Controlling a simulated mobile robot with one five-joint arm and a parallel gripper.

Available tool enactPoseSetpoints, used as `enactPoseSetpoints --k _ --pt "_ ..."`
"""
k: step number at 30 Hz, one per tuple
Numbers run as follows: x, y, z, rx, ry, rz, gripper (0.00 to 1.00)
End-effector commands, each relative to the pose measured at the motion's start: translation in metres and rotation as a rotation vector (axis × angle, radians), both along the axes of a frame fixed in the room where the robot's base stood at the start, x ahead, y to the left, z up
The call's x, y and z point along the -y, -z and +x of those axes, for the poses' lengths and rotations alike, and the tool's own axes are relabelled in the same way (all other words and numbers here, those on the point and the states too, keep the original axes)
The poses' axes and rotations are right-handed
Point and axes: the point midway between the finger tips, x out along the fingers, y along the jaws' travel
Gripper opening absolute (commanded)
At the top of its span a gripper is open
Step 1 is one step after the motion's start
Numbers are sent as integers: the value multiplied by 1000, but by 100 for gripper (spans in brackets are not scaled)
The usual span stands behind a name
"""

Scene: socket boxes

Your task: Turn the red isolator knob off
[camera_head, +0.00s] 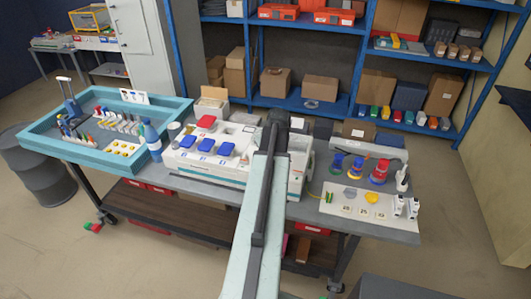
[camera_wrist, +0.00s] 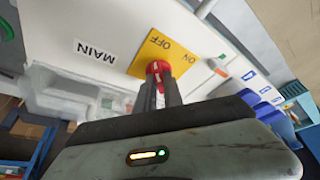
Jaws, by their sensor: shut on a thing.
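The red isolator knob (camera_wrist: 157,69) shows in the wrist view, on a yellow plate (camera_wrist: 146,58) printed OFF and ON. A MAIN label (camera_wrist: 95,52) is beside the plate on the white panel (camera_wrist: 120,22). My gripper (camera_wrist: 160,84) is shut on the red knob, with its fingers covering the knob's lower part. I cannot tell exactly which word the knob points to. In the head view my arm hides the knob and my gripper, over the right part of the white socket box (camera_head: 208,170).
A teal-edged tray (camera_head: 65,151) and blue bottle (camera_head: 152,140) stand left. Colored plugs (camera_head: 356,168) and a white board (camera_head: 345,206) lie right. Blue shelving (camera_head: 310,104) stands behind.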

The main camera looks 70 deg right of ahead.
Motion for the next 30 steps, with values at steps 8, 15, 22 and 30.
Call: enactPoseSetpoints --k 8,15,22,30 --pt "-1 1 -1 -3 -5 3 0" --pt "-1 1 -1 -2 -4 2 34" --pt "0 0 -1 -2 -3 1 34" --pt "-6 -24 -7 -1 -2 1 34"
